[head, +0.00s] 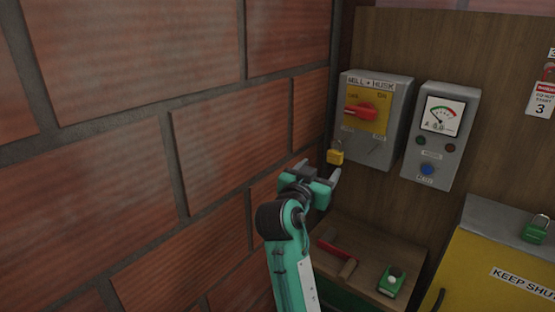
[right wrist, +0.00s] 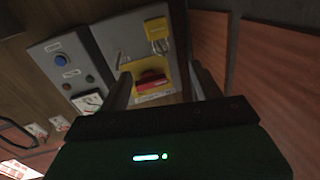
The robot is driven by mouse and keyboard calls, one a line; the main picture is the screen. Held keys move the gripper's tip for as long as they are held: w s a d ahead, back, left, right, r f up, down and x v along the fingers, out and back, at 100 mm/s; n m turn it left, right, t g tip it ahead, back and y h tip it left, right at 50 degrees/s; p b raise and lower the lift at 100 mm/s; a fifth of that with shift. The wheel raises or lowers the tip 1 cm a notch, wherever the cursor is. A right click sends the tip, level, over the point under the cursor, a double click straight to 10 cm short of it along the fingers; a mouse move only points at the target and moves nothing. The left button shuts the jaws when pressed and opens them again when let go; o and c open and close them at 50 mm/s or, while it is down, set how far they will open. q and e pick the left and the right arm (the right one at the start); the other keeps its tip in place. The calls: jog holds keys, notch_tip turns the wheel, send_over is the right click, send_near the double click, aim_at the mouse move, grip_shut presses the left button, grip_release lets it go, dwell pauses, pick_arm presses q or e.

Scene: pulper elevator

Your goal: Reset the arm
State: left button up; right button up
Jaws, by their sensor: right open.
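My right gripper (head: 319,172) is in the middle of the head view, raised in front of the brick wall and below left of the grey switch box (head: 397,90). Its two fingers are apart with nothing between them. The box carries a red rotary handle (head: 361,111) on a yellow plate. In the right wrist view the red handle (right wrist: 151,82) shows beyond and between the open fingers (right wrist: 160,75), apart from them. A yellow padlock (head: 335,157) hangs at the box's lower left, close to the gripper; it also shows in the wrist view (right wrist: 158,30). My left gripper is out of view.
A grey meter box (head: 433,150) with a blue button stands right of the switch box. Below, a wooden shelf (head: 375,252) holds a red-handled tool (head: 331,249) and a green device (head: 392,281). A yellow cabinet (head: 475,262) with a green padlock (head: 537,230) is at right. Brick wall (head: 100,150) fills the left.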

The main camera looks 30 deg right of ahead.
jog(key=s+a+f+n+y, duration=0.2)
jog(key=s+f+n+y, duration=0.1)
jog(key=f, duration=0.5)
jog(key=s+a+f+n+g+y, duration=0.1)
jog(key=s+a+f+n+y, duration=0.15)
jog(key=f, duration=0.55)
jog(key=s+a+f+n+y, duration=0.1)
jog(key=s+f+n+y, duration=0.2)
jog(key=f, duration=0.5)
jog(key=s+a+f+n+g+y, duration=0.2)
jog(key=s+a+f, duration=0.15)
jog(key=s, duration=0.35)
jog(key=s+a+f+n+g+y, duration=0.1)
jog(key=s+a+f+g+y, duration=0.15)
jog(key=s+f, duration=0.35)
jog(key=s+a+f+n+g+y, duration=0.2)
jog(key=s+a+f, duration=0.1)
jog(key=s, duration=0.5)
notch_tip(320, 180, down, 28)
jog(key=f, duration=0.1)
jog(key=s+d+f+g, duration=0.2)
jog(key=s+d+f, duration=0.1)
jog(key=s+f, duration=1.6)
jog(key=shift+s+d+f, duration=0.2)
jog(key=shift+s+f, duration=0.15)
jog(key=shift+f, duration=0.55)
jog(key=shift+n, duration=0.25)
